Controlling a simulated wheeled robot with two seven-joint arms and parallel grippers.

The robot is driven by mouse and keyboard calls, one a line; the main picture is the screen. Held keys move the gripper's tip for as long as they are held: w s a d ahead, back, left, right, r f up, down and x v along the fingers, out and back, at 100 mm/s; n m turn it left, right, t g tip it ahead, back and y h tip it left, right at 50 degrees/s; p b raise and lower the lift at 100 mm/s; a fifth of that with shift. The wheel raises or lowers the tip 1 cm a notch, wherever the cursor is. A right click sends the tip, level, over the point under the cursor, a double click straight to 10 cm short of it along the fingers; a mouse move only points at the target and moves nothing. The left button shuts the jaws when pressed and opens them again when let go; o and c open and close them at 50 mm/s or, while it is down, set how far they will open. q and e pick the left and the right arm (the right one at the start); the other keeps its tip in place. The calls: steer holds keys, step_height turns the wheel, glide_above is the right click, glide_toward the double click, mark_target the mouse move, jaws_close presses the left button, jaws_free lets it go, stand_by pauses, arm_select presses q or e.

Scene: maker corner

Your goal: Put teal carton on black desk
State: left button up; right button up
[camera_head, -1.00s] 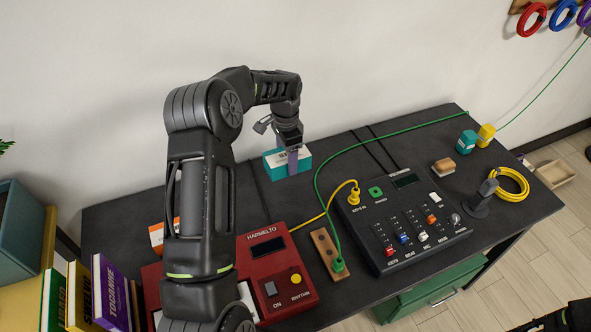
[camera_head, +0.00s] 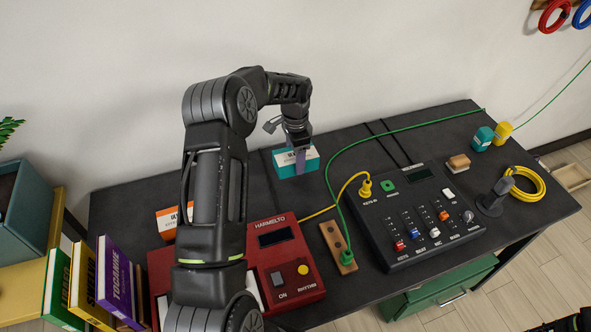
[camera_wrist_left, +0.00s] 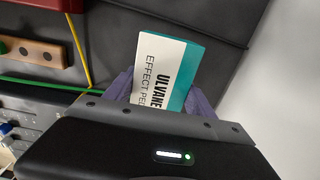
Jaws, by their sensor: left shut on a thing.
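The teal carton (camera_head: 287,169) has a white printed label and is in the grip of my left gripper (camera_head: 300,159), near the back of the black desk (camera_head: 345,145). In the left wrist view the carton (camera_wrist_left: 160,62) sits between the two purple fingers of my left gripper (camera_wrist_left: 160,92), which is shut on it. The desk surface (camera_wrist_left: 215,25) shows behind it there. I cannot tell whether the carton touches the desk or is slightly above it. My right gripper is not clearly shown.
A red device (camera_head: 285,275) is at the front, with a wooden block (camera_head: 338,247) and a black mixer (camera_head: 415,225) to its right. A green cable (camera_head: 375,140) runs just right of the carton. An orange-and-white box (camera_head: 167,222) lies left, partly behind my arm.

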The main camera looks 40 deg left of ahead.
arm_select(q)
step_height(320, 180, down, 4)
steer(key=shift+f+b, duration=0.25)
steer(key=shift+b, duration=0.95)
steer(key=shift+f, duration=0.3)
steer(key=shift+f, duration=0.2)
steer(key=o, duration=1.7)
steer(key=shift+r, duration=0.1)
steer(key=shift+c, duration=0.2)
